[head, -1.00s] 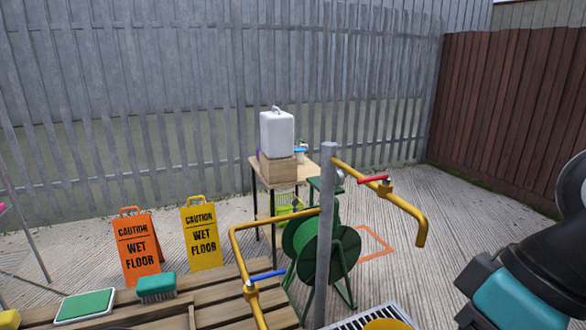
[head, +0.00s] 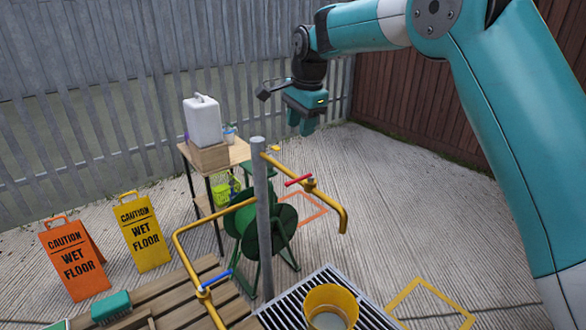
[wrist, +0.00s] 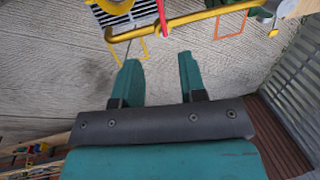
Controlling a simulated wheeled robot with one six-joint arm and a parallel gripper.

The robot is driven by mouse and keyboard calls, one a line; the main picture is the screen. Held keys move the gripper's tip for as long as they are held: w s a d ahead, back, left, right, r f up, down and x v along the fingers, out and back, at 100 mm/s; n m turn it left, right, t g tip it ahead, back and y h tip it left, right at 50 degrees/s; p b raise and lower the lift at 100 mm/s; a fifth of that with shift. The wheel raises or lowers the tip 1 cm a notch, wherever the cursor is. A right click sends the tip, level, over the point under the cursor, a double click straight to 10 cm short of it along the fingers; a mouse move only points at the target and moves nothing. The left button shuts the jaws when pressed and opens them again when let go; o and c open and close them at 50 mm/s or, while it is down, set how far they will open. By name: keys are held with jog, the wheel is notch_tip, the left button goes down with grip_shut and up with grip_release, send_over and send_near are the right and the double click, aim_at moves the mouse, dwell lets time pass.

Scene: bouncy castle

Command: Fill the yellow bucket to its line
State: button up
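The yellow bucket (head: 330,306) stands on the metal drain grate at the bottom of the head view, with a greyish surface visible inside; its line cannot be made out. Above and behind it, a yellow pipe (head: 318,193) with a red lever (head: 298,180) ends in a downturned spout. A second yellow pipe with a blue lever (head: 214,281) is left of the grey post (head: 263,218). My gripper (head: 302,128) is raised in the air beyond the red-lever tap. In the wrist view, its two teal fingers (wrist: 160,72) are apart with nothing between them.
A wooden bench (head: 185,300) with a green brush (head: 111,306) is at lower left. Two wet-floor signs, a green hose reel (head: 266,228) and a small table with a white jerrycan (head: 202,121) stand behind. Yellow (head: 432,290) and orange floor outlines lie on open ground.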

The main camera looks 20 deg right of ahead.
aim_at(292, 181)
jog(key=w+f+p, duration=0.1)
jog(key=f, duration=0.4)
jog(key=w+a+f+p, duration=0.1)
jog(key=f+p, duration=0.1)
jog(key=f, duration=0.4)
jog(key=w+f+p, duration=0.1)
jog(key=f+p, duration=0.1)
jog(key=f, duration=0.3)
jog(key=shift+a+f, duration=0.15)
jog(key=shift+f, duration=0.1)
jog(key=shift+c, duration=0.2)
grip_shut()
